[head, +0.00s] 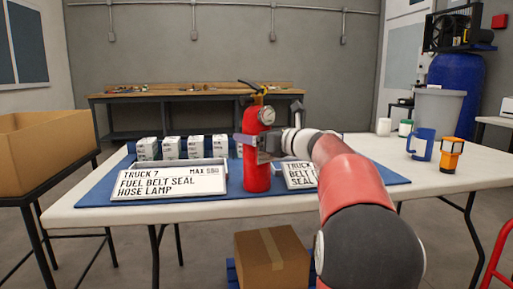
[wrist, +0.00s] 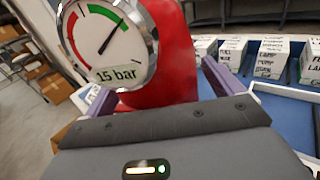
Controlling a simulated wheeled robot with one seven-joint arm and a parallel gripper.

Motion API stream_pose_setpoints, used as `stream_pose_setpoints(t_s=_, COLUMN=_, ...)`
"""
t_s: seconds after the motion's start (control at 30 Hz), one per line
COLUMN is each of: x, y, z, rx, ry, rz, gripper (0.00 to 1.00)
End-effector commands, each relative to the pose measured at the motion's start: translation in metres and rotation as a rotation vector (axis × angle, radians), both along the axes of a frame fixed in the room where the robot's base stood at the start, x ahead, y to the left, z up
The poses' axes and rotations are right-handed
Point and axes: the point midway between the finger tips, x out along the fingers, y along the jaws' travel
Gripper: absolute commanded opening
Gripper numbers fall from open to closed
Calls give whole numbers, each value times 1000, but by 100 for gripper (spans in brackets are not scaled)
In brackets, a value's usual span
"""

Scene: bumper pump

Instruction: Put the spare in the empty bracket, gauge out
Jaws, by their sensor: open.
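A red fire extinguisher (head: 257,178) stands upright on the blue mat, between two labelled trays. In the wrist view the gauge (wrist: 108,42) reads "15 bar", with the needle toward the green band, in front of the red body (wrist: 178,50). No bracket is recognisable in either view.
The white table (head: 390,195) carries the blue mat (head: 100,190), a left tray labelled "TRUCK 7" (head: 168,182), a partly hidden right tray (head: 300,183) and several white boxes (head: 171,148). A blue mug (head: 421,145) and an orange lantern (head: 450,155) stand right. A cardboard box (head: 272,258) is below.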

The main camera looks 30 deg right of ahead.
Motion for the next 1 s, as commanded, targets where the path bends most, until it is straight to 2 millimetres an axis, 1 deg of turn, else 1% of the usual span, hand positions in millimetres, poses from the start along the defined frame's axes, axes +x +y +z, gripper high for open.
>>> stream_pose_setpoints(t_s=0.17, x=0, y=0, z=0, rx=0, ry=0, rz=0, gripper=92)
stream_pose_setpoints(t_s=0.2, x=0, y=0, z=0, rx=0, ry=0, rz=0, gripper=91)
stream_pose_setpoints(t_s=0.9, x=0, y=1, z=0, rx=-1, ry=0, rz=2, gripper=0)
stream_pose_setpoints(t_s=0.93, x=-1, y=2, z=5, rx=-2, ry=-8, rz=2, gripper=0)
stream_pose_setpoints(t_s=1.0, x=-1, y=2, z=5, rx=-2, ry=-8, rz=2, gripper=0)
